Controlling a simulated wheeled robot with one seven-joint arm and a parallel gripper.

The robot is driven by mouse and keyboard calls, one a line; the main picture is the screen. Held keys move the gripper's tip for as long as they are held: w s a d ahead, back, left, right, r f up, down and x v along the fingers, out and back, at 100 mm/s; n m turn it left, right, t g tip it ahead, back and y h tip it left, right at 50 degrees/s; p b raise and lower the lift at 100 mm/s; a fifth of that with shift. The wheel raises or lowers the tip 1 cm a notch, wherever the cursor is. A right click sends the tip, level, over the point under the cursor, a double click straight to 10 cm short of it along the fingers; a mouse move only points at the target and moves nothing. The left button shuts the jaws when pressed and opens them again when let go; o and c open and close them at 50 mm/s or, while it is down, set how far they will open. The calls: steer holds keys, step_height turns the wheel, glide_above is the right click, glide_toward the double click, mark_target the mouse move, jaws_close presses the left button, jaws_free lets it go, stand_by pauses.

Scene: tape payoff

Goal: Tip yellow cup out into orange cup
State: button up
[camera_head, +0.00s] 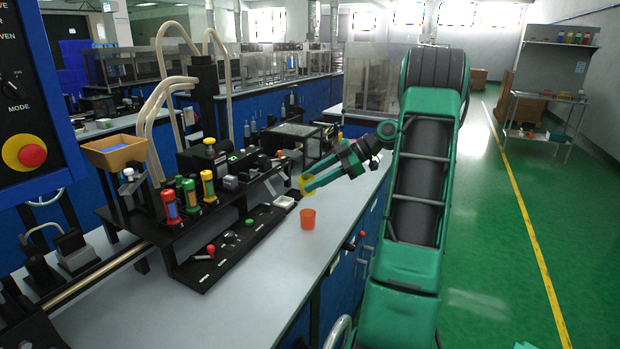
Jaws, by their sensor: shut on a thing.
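The orange cup (308,219) stands upright on the grey worktop, near its right edge. My gripper (308,184) is shut on the yellow cup (304,187) and holds it above and slightly behind the orange cup in the picture. The yellow cup is small here and partly covered by the fingers; I cannot tell its exact tilt or what is inside it. The inside of the orange cup is too small to make out.
A black machine (212,225) with coloured cylinders and knobs fills the left of the worktop (262,312). A small white tray (285,202) lies left of the orange cup. A red-handled lever (350,245) is at the bench edge. Bare worktop lies in front of the cup.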

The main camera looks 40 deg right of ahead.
mark_target(313, 194)
step_height(313, 194, down, 2)
steer(key=n+h, duration=0.1)
steer(key=h, duration=0.1)
steer(key=shift+a+n+h, duration=0.15)
steer(key=shift+n+h, duration=0.15)
step_height(313, 194, down, 2)
steer(key=n+h, duration=0.1)
steer(key=n+t+h, duration=0.1)
steer(key=h, duration=0.1)
steer(key=shift+s+a+f+t, duration=0.15)
steer(key=shift+t, duration=0.15)
steer(key=shift+a+f+n+h, duration=0.1)
steer(key=shift+f+n+h, duration=0.35)
steer(key=shift+h, duration=0.35)
steer(key=shift+s+f+n+t+h, duration=0.1)
steer(key=shift+f+n+t+h, duration=0.2)
steer(key=shift+n+t+h, duration=0.7)
steer(key=shift+m+g, duration=0.25)
steer(key=shift+g, duration=0.05)
steer(key=shift+r, duration=0.1)
steer(key=shift+r, duration=2.4)
